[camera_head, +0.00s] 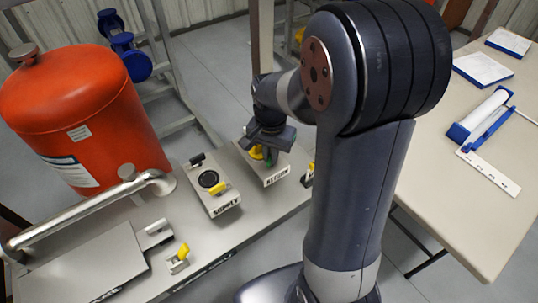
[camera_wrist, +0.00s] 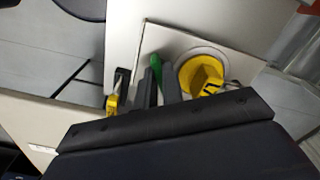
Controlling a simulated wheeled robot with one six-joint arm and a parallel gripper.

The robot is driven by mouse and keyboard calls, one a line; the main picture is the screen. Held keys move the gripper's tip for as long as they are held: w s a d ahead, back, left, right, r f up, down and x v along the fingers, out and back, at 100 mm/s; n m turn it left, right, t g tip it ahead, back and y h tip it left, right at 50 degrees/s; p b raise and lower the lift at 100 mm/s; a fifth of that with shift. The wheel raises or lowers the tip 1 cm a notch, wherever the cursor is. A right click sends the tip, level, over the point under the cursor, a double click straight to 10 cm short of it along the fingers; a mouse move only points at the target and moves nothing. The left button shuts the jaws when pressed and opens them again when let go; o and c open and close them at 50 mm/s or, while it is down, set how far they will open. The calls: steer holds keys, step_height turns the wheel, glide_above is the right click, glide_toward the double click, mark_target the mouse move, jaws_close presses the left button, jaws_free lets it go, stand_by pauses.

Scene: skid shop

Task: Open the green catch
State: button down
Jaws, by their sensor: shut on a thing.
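The green catch (camera_head: 268,157) is on the grey RETURN box (camera_head: 276,177), mostly hidden by my gripper in the head view. In the wrist view the green catch (camera_wrist: 154,68) shows as a narrow green lever, with my gripper (camera_wrist: 160,78) around it. The two dark fingers are close together and shut on the lever. A round yellow knob (camera_wrist: 203,74) sits just right of the fingers in the wrist view. In the head view my gripper (camera_head: 268,150) reaches down over the box top.
A SUPPLY box (camera_head: 226,203) with a black ring and yellow lever stands left of the RETURN box. A small black and yellow handle (camera_head: 308,176) stands close right. A red tank (camera_head: 85,110) and silver pipe (camera_head: 95,208) are at left; a beige table (camera_head: 445,200) is at right.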

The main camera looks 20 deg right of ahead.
steer(key=shift+m, duration=1.2)
steer(key=shift+m, duration=1.7)
steer(key=shift+m, duration=0.3)
steer(key=c, duration=1.5)
jaws_free()
steer(key=shift+c, duration=0.2)
steer(key=shift+r+p, duration=0.1)
steer(key=shift+p, duration=0.2)
steer(key=shift+r+p, duration=2.85)
steer(key=shift+r, duration=0.65)
